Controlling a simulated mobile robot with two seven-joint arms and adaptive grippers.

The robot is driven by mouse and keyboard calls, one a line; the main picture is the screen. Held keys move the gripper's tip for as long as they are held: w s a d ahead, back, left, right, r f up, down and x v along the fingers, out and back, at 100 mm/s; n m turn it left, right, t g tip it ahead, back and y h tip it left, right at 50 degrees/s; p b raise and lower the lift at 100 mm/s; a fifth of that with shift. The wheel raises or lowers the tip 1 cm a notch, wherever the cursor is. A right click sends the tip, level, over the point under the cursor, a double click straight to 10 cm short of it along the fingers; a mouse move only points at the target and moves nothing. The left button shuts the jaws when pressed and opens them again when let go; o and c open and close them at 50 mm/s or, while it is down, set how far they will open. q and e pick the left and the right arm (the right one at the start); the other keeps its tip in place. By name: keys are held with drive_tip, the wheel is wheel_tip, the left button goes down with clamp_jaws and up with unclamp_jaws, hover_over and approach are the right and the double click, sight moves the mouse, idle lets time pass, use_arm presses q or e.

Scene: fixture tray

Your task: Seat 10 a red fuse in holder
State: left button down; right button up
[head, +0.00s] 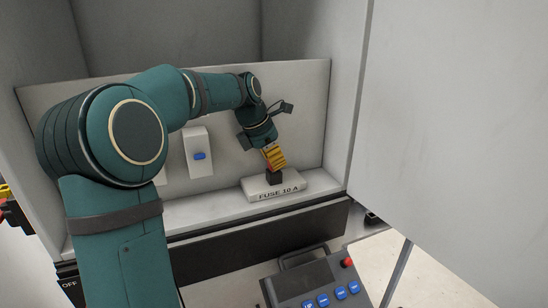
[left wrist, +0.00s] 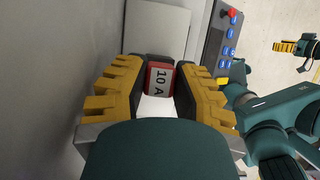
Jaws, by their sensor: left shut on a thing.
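The red fuse (left wrist: 159,79), with a white label reading 10 A, is between the dark pads of my left gripper (left wrist: 171,84) in the left wrist view. My left gripper (head: 274,164) is shut on it; in the head view its yellow fingers largely hide the fuse. The fingertips point down, slightly tilted, right above a small black holder (head: 274,178). The holder stands on a white base (head: 290,190) marked FUSE 10 A. I cannot tell whether the fuse touches the holder. My right gripper (left wrist: 290,46) shows small at the right of the left wrist view; its opening is unclear.
A white panel (head: 222,110) stands behind the base, with a white block with a blue button (head: 199,156) left of it. A large pale wall (head: 455,130) closes the right side. A grey control box (head: 320,283) with blue buttons and a red knob is in front.

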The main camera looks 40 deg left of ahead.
use_arm(q)
drive_tip(key=shift+f, duration=0.25)
drive_tip(key=c, duration=0.7)
unclamp_jaws()
drive_tip(key=shift+c, duration=0.2)
drive_tip(key=shift+r, duration=0.15)
drive_tip(key=v, duration=1.2)
